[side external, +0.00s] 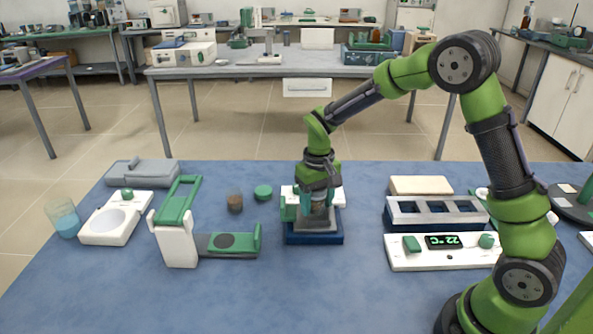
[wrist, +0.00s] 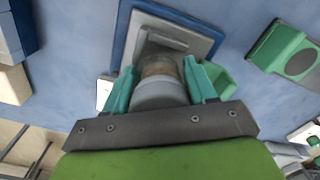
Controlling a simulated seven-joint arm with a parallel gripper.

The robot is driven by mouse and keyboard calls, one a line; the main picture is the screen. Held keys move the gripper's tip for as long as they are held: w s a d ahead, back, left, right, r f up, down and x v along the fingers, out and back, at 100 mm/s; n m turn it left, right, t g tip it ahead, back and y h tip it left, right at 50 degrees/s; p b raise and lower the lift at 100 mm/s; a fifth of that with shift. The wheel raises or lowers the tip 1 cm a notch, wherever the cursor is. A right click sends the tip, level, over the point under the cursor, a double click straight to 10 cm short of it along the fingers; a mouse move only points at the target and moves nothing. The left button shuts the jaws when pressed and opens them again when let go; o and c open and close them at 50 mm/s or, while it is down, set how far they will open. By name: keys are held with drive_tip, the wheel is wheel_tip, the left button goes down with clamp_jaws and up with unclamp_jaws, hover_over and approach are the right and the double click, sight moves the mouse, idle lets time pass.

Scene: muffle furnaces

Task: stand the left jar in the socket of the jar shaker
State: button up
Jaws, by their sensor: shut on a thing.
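My gripper (side external: 318,206) points straight down, its teal fingers shut on a jar (wrist: 160,88) with a grey lid and brownish contents. The wrist view shows one finger on each side of the lid. The jar looks upright in the side view, low over the grey top of the jar shaker (side external: 314,238), which has a dark blue base. The shaker's blue rim also shows in the wrist view (wrist: 121,38). The jar and fingers hide the socket, so I cannot tell whether the jar's foot is seated in it or just above.
Another brown jar (side external: 235,203) and a green round piece (side external: 263,192) stand left of the shaker. Further left are a white-and-green hinged device (side external: 176,240), a white scale (side external: 112,222) and a beaker (side external: 65,222). A rack (side external: 437,211) and a temperature-display unit (side external: 440,254) stand right.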

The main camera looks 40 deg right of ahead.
drive_tip(key=shift+f, duration=0.3)
drive_tip(key=o, duration=1.4)
drive_tip(key=shift+r, duration=4.1)
drive_tip(key=shift+f, duration=0.25)
drive_tip(key=s+a+r+t+y, duration=0.1)
drive_tip(key=s+a+r+t, duration=0.1)
drive_tip(key=s+r, duration=0.3)
drive_tip(key=s+a+r+m+t+y, duration=0.1)
drive_tip(key=s+r+t, duration=0.4)
drive_tip(key=s, duration=0.9)
drive_tip(key=shift+s+a+r, duration=0.2)
drive_tip(key=shift+a+r, duration=0.25)
drive_tip(key=shift+a, duration=0.25)
